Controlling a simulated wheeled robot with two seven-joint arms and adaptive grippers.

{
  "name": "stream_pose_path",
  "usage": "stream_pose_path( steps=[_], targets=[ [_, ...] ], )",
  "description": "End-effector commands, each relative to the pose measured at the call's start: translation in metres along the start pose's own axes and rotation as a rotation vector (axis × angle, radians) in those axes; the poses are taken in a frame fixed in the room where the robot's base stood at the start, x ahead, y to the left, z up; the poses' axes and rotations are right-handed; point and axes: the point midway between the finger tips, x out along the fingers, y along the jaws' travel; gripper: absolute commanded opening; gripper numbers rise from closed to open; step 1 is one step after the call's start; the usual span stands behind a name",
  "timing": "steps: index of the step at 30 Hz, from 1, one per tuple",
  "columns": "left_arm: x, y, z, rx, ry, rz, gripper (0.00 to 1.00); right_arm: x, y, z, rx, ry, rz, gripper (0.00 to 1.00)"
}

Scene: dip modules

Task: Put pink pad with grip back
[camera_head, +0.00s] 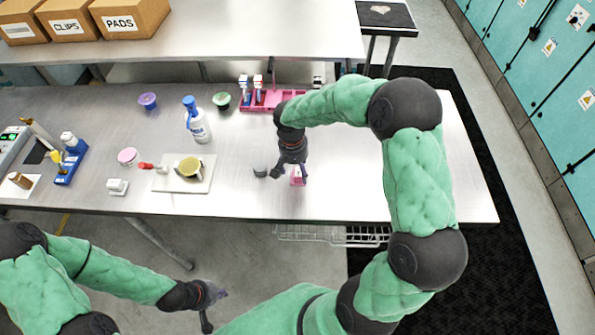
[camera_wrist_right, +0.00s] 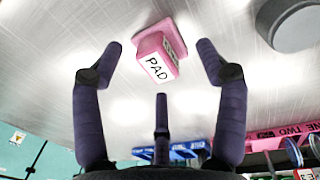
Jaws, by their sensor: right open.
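The pink pad with grip (camera_head: 298,176) lies on the table near its front edge. In the right wrist view the pad (camera_wrist_right: 170,66) has a raised block labelled PAD on a flat pink base. My right gripper (camera_head: 290,175) is open over it. In the wrist view its two upper fingers spread to either side of the pad, with the third finger below; I see no clear contact. My left gripper (camera_head: 214,305) is at the lower left, in front of the table, with fingers apart and empty. A pink rack (camera_head: 290,99) with compartments stands at the back of the table.
A grey round piece (camera_head: 260,171) lies just left of the pad. It is also in the wrist view (camera_wrist_right: 292,22). The table's right side is clear.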

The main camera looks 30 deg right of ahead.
Motion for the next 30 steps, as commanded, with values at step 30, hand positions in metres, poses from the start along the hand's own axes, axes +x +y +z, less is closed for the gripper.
stream_pose_path(
  steps=[30],
  targets=[
    [-0.013,0.005,0.001,0.000,0.000,0.000,0.00,-0.096,0.000,0.000,-0.001,0.001,0.000,0.73]
  ],
)
